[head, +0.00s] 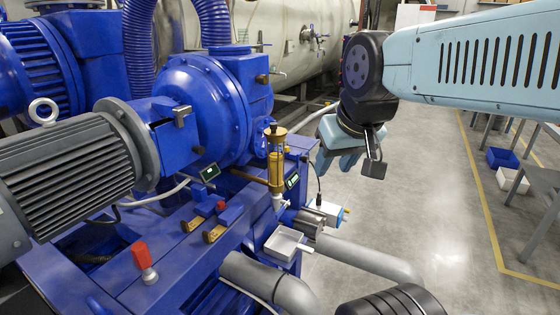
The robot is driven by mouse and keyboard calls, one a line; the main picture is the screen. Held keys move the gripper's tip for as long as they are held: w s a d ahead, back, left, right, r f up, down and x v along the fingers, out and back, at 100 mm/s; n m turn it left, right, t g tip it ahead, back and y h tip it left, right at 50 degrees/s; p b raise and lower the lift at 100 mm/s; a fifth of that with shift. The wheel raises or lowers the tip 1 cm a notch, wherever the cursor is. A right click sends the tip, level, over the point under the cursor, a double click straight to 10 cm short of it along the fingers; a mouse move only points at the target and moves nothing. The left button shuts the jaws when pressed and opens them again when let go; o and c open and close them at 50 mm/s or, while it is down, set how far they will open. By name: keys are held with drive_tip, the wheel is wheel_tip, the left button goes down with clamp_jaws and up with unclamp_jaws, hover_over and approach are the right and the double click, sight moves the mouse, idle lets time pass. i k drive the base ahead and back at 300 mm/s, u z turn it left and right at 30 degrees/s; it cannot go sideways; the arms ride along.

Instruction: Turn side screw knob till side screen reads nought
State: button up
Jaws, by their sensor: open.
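A blue pump machine (225,110) fills the left and middle of the head view. A brass fitting with a round, knob-like top (275,130) stands upright on its right side, above a yellowish cylinder (276,168). I cannot tell whether this top is the side screw knob. A small green screen (292,181) is on the machine's side to the right of the cylinder, and another (209,172) is to the left; their readings are too small to tell. My gripper (333,162) is open, to the right of the brass fitting and apart from it.
A grey motor (70,165) is at the left. A white tray (287,243) and grey pipes (365,258) stick out at the machine's lower right. A large pale tank (295,45) lies behind. Open floor (440,190) is to the right, with tables beyond a yellow line.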

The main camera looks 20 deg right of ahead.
sight(306, 159)
drive_tip(key=u, duration=1.65)
drive_tip(key=k, duration=0.95)
drive_tip(key=z, duration=1.25)
drive_tip(key=i, duration=1)
